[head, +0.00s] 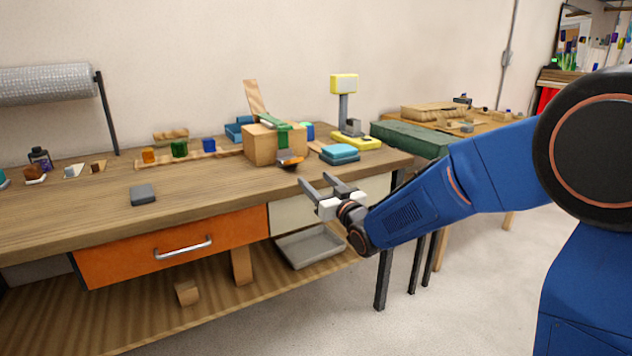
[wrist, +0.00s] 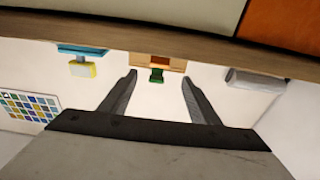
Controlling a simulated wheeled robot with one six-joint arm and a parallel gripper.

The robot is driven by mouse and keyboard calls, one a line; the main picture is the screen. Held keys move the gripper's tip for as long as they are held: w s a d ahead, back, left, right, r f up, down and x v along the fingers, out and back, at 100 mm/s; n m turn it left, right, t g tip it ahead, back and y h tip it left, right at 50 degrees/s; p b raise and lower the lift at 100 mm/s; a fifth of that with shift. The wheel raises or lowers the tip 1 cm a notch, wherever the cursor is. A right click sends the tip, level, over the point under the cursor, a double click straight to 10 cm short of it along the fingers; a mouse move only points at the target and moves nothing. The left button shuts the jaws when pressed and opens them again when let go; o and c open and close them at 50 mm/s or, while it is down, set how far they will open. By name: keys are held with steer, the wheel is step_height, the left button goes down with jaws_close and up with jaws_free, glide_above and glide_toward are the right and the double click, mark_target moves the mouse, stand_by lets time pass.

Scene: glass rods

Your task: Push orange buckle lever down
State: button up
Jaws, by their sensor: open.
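The orange buckle lever (head: 289,160) sticks out from the lower front of a wooden box (head: 262,146) on the workbench, with a dark part beneath its tip. A green strap (head: 284,136) runs over the box below a raised wooden lid (head: 254,97). In the wrist view, the box (wrist: 172,64) and green strap (wrist: 156,76) show between the fingers; I cannot make out the lever there. My gripper (head: 320,184) is open and empty, in front of the bench edge, to the right of the lever and lower in the picture, apart from it.
Blue sponge-like blocks (head: 340,153) and a yellow-headed stand (head: 345,103) are right of the box. A grey block (head: 143,194) lies on the bench's left part. The bench front edge and orange drawer (head: 175,248) are near my gripper. The bench top before the box is clear.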

mark_target(293, 161)
steer(key=shift+g+h, duration=0.4)
steer(key=shift+g, duration=0.1)
steer(key=x, duration=0.4)
steer(key=r+x, duration=0.1)
steer(key=x, duration=0.8)
steer(key=shift+w+a+r, duration=0.2)
steer(key=shift+w+a, duration=0.1)
steer(key=shift+c, duration=0.3)
steer(key=c, duration=1)
